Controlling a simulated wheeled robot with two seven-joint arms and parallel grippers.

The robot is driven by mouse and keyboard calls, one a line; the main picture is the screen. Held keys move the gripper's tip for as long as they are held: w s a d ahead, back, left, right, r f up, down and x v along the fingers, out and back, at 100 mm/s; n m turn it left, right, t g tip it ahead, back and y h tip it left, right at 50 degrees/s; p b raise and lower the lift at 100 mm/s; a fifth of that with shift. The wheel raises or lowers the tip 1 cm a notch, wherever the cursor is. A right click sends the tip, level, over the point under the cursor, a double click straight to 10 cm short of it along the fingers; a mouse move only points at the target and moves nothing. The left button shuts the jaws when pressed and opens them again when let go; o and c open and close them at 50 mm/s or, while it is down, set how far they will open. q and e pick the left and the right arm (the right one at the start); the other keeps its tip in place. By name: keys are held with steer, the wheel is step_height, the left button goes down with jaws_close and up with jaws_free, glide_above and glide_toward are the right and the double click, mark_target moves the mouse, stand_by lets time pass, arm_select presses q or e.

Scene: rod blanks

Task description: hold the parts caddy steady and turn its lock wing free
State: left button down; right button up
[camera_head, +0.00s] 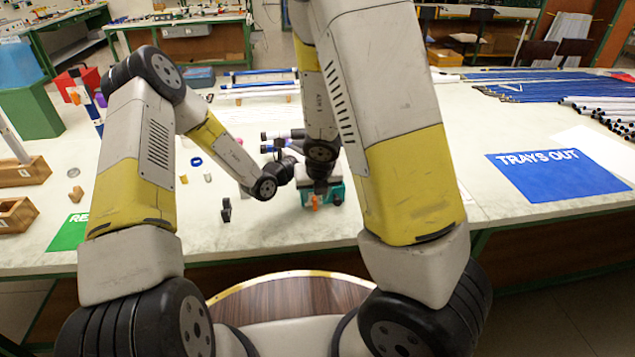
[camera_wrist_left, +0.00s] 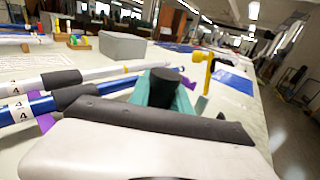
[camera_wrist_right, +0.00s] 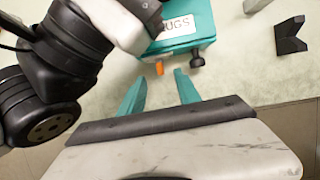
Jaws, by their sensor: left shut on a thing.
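The parts caddy (camera_head: 335,192) is a teal box on the table, with a pale label ending in "UGS" in the right wrist view (camera_wrist_right: 205,27). Its orange lock wing (camera_head: 314,203) is on the near face and also shows in the right wrist view (camera_wrist_right: 159,68). My right gripper (camera_wrist_right: 160,80) is open, its teal fingers on either side of the wing's line, with the wing just beyond the tips. My left gripper (camera_wrist_left: 166,92) is shut on a black part at the caddy, which its fingers partly hide. Its hold is hidden in the head view.
Black blocks (camera_head: 226,211) stand left of the caddy. White and blue rods (camera_wrist_left: 45,82) lie in purple holders close to my left gripper. A blue "TRAYS OUT" mat (camera_head: 560,176) lies at right. The table's near edge is close to the caddy.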

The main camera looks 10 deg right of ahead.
steer(key=v, duration=0.7)
steer(key=shift+r, duration=0.2)
steer(key=shift+s, duration=0.1)
